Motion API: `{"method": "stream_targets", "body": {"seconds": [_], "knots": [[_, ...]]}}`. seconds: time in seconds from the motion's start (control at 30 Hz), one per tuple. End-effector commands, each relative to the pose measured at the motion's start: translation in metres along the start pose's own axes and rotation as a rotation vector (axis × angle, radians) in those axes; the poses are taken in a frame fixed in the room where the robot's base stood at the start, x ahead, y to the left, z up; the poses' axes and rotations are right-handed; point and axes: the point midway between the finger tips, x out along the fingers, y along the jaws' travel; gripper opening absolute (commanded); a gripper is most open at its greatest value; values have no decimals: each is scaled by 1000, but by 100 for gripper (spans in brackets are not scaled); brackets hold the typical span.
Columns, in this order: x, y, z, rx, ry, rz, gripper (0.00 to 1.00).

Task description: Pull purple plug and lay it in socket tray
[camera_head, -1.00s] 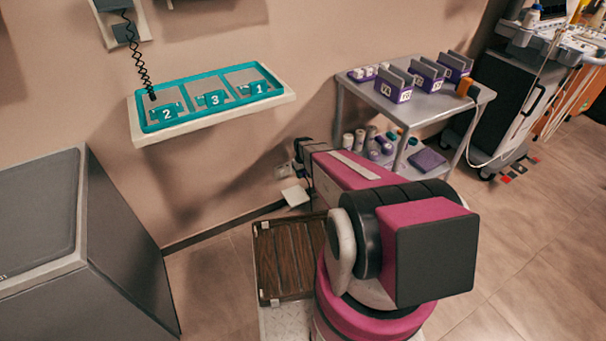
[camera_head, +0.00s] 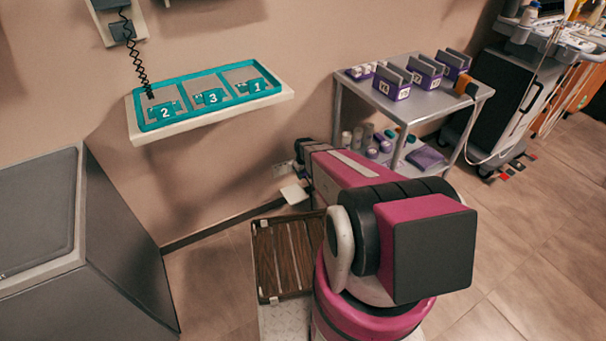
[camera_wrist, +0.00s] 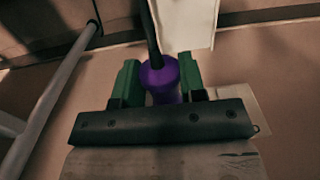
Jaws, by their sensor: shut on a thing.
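In the wrist view the purple plug (camera_wrist: 158,76) sits between the green finger pads of my gripper (camera_wrist: 160,82). A dark cable (camera_wrist: 150,28) runs from its collar toward the top of the picture. My gripper is shut on the plug. A pale wall plate (camera_wrist: 246,104) shows partly behind the right finger; whether the plug is still seated there cannot be told. A small white tray (camera_wrist: 187,24), possibly the socket tray, lies beyond the plug.
A teal numbered tray (camera_head: 212,97) sits on a wall shelf at left. A grey trolley (camera_head: 418,109) with purple holders stands to the right of my arm. A grey cabinet (camera_head: 125,245) stands at lower left. Open floor lies at lower right.

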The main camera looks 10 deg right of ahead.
Motion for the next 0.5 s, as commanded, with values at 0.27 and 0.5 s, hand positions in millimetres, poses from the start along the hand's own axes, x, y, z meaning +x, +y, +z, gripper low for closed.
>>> {"method": "stream_targets", "body": {"seconds": [0.27, 0.5], "knots": [[0, 0, 8, 0, 0, 0, 14], [0, 0, 14, 0, 0, 0, 14]]}}
